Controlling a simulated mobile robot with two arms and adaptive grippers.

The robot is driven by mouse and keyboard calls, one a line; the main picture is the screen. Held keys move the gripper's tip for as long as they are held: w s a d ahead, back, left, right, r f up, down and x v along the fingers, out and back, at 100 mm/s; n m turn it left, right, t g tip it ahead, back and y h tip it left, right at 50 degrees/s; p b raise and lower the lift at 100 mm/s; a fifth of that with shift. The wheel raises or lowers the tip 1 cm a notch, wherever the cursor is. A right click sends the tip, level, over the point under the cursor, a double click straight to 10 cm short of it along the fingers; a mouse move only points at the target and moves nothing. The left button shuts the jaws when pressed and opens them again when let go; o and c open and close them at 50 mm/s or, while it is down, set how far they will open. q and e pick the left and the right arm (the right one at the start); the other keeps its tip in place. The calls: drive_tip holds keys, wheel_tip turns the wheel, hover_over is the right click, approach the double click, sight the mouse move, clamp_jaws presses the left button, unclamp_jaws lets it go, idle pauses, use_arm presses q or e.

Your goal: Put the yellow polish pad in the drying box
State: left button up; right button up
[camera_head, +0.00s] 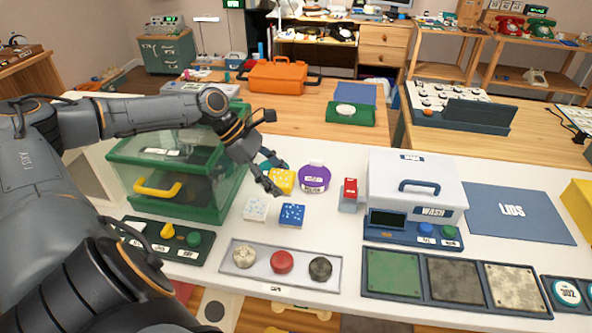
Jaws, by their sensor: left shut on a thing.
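The yellow polish pad (283,181), speckled with white, is at the fingertips of my left gripper (272,177), just left of a purple round tin. The gripper is shut on it, and the fingers cover part of its left side. A green box with clear panels and a yellow handle (158,187), which looks like the drying box (207,206), stands left of the gripper, partly behind my left arm. Its front panel appears closed. My right gripper is out of view.
A white pad (256,209) and a blue pad (292,214) lie in front of the yellow one. The purple tin (314,178) and a red-topped block (349,190) stand to the right, then the white wash box (412,183). A caps tray (326,274) lies in front.

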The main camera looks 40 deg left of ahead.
use_arm(q)
drive_tip(key=shift+s+a+r, duration=0.35)
drive_tip(key=shift+s+a, duration=0.05)
drive_tip(key=shift+a, duration=0.25)
drive_tip(key=s+d+f+m+g, duration=0.1)
drive_tip(key=s+d+f+m, duration=0.1)
drive_tip(key=d, duration=0.7)
drive_tip(key=s+d+f+m+g, duration=0.1)
drive_tip(key=d, duration=0.7)
drive_tip(key=d+r+n+t, duration=0.2)
drive_tip(key=d+r+n, duration=0.1)
drive_tip(key=d, duration=0.5)
drive_tip(key=shift+w+r+n, duration=0.2)
drive_tip(key=shift+r+n, duration=0.2)
drive_tip(key=shift+n, duration=0.1)
